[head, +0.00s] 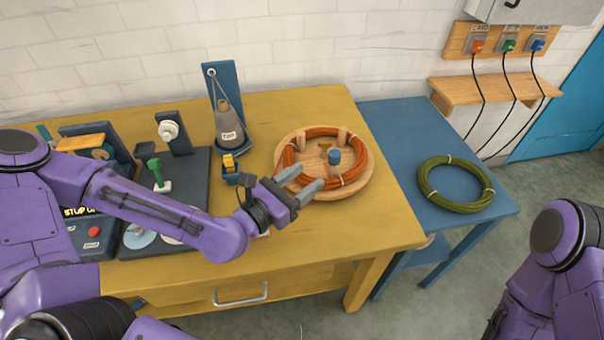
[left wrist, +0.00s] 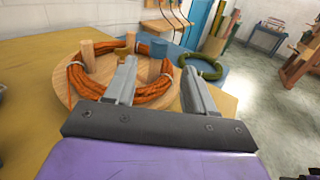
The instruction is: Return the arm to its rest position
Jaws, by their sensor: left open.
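My left arm reaches in from the left over the yellow table in the head view. My left gripper (head: 302,182) is open and empty, its fingertips at the near left edge of a round wooden peg board (head: 358,183). An orange skein (head: 352,171) lies around the pegs on that board. In the left wrist view the orange skein (left wrist: 88,85) shows beyond and left of the open fingers (left wrist: 165,82). I cannot tell whether a finger touches the board. My right arm shows at the lower right edge of the head view, but its gripper is out of frame.
A green skein (head: 455,184) lies on the blue side table (head: 385,120). A grey cone on a stand (head: 229,125), a small yellow-and-blue block (head: 230,167) and a dark panel with a green lever (head: 155,170) stand near my left arm. The table's front right corner is clear.

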